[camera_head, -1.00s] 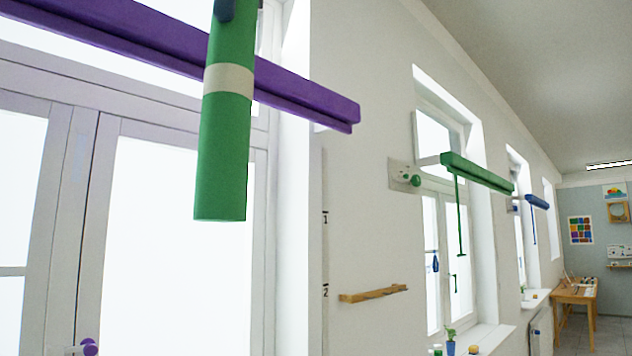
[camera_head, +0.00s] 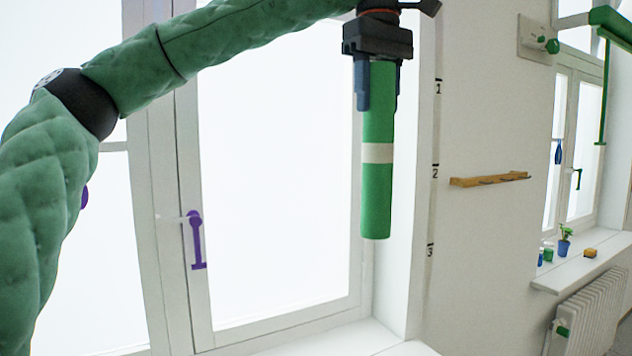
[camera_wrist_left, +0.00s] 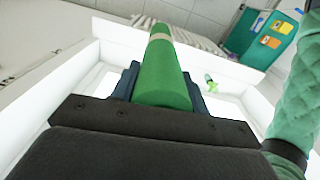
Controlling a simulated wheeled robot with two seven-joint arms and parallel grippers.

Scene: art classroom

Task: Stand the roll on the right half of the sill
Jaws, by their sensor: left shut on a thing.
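The green roll (camera_head: 376,200) with a cream band hangs upright below my left gripper (camera_head: 379,98), in front of the near window. The gripper's dark fingers are shut on the roll's upper end. In the left wrist view the roll (camera_wrist_left: 163,75) sits between both fingers and points away from the camera. The near window's white sill (camera_head: 335,342) shows only in part at the bottom of the head view, below the roll's lower end, with clear space between them. The visible part of it is bare. My right gripper is not in view.
The window has a purple handle (camera_head: 196,240). A wooden wall ledge (camera_head: 489,179) is to the right. A farther sill (camera_head: 562,279) carries a potted plant (camera_head: 565,240), small jars and a yellow-brown block (camera_head: 590,253), above a radiator (camera_head: 588,318).

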